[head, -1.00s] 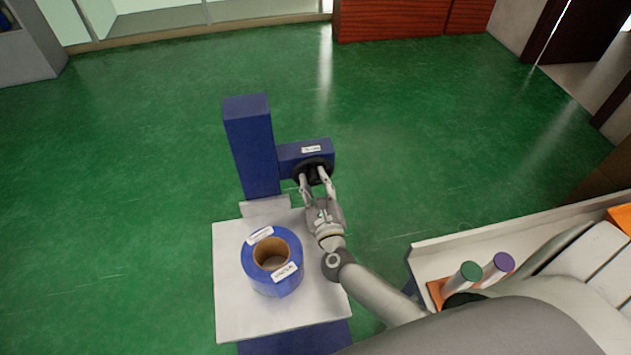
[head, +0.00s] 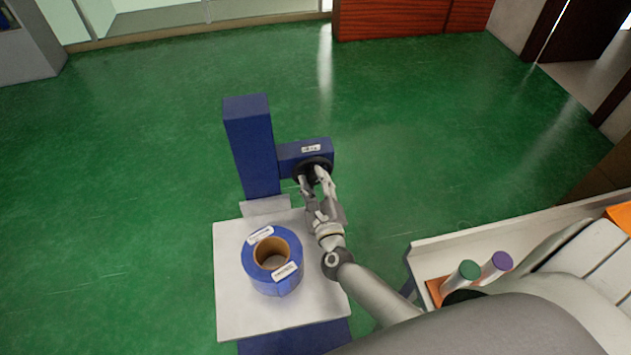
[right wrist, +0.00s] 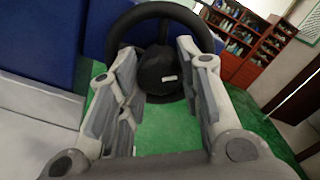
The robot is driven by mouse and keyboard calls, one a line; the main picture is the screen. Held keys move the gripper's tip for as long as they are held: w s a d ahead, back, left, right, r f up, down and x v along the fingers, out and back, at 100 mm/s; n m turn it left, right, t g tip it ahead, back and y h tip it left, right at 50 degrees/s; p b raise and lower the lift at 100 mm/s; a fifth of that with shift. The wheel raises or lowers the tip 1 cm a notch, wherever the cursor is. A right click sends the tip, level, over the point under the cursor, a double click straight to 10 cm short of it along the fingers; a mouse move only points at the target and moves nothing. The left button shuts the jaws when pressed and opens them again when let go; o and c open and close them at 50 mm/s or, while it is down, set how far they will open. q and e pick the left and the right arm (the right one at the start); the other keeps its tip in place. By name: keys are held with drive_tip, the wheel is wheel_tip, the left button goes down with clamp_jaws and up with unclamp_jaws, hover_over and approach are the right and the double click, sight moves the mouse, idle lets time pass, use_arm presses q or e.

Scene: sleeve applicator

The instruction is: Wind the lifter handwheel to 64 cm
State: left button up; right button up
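The lifter is a blue column (head: 250,150) with a blue side housing (head: 290,157) that bears a small white label (head: 311,148), too small to read. A black handwheel (head: 304,165) is on the housing's front; its rim (right wrist: 118,35) and dark hub (right wrist: 158,75) show in the right wrist view. My right gripper (head: 312,176) is at the wheel. The contact faces are partly hidden. My left gripper is not in view.
A white platform (head: 230,310) in front of the column carries a blue roll (head: 280,282) with a brown core and white labels. At right, a pale bench (head: 440,248) holds a green-capped (head: 468,270) and a purple-capped cylinder (head: 502,261). Green floor around is clear.

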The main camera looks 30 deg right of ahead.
drive_tip(key=o, duration=0.4)
drive_tip(key=v, duration=1.2)
